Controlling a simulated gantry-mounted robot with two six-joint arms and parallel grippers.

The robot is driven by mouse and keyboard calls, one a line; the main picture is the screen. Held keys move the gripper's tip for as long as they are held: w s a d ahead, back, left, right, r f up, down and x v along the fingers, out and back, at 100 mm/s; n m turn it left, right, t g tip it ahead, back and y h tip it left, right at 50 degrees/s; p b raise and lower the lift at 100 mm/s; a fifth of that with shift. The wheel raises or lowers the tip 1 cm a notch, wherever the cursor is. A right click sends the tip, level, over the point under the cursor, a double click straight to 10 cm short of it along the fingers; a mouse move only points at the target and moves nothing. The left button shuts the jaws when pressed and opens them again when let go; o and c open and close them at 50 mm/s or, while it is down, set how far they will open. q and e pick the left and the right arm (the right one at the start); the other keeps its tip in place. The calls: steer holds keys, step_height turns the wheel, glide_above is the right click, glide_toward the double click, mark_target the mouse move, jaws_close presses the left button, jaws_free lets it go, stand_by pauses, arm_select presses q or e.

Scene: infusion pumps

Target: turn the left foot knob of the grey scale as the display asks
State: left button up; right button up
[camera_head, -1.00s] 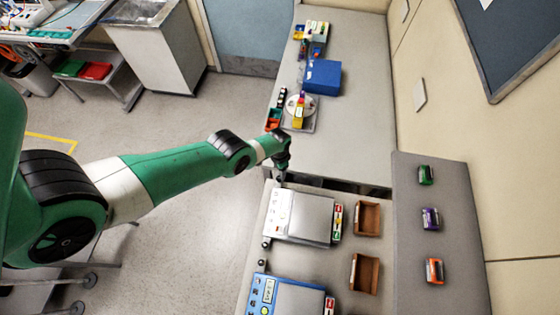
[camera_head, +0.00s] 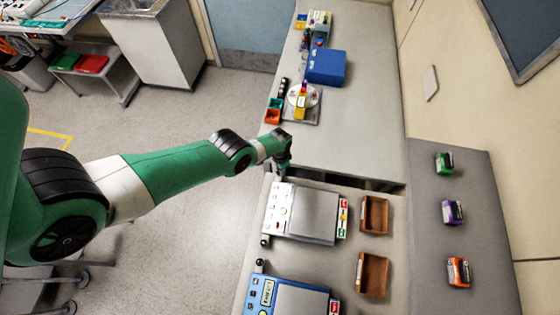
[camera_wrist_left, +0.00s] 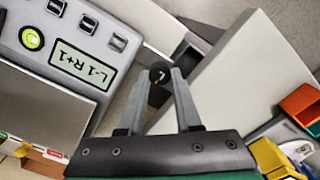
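The grey scale (camera_head: 312,217) lies on the bench, its white control panel facing left. It also shows at the upper left of the left wrist view (camera_wrist_left: 40,98). Its display (camera_wrist_left: 76,65) appears upside down and reads L-1 R+1. My left gripper (camera_head: 283,172) is at the scale's upper front corner. In the left wrist view, its fingertips (camera_wrist_left: 163,75) are close on both sides of the black left foot knob (camera_wrist_left: 159,72), which carries a pale mark. The other foot knob (camera_head: 265,243) stands free at the lower front corner. My right gripper is not in view.
A blue scale (camera_head: 287,296) sits below the grey one. Two brown boxes (camera_head: 373,215) (camera_head: 371,275) are to the right. A blue box (camera_head: 326,66) and small coloured items stand farther up.

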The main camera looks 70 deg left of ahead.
arm_select(q)
jaws_close()
steer(key=shift+n, duration=0.3)
steer(key=n, duration=0.4)
steer(key=shift+n, duration=2)
steer(key=o, duration=0.7)
jaws_free()
steer(key=shift+r, duration=0.1)
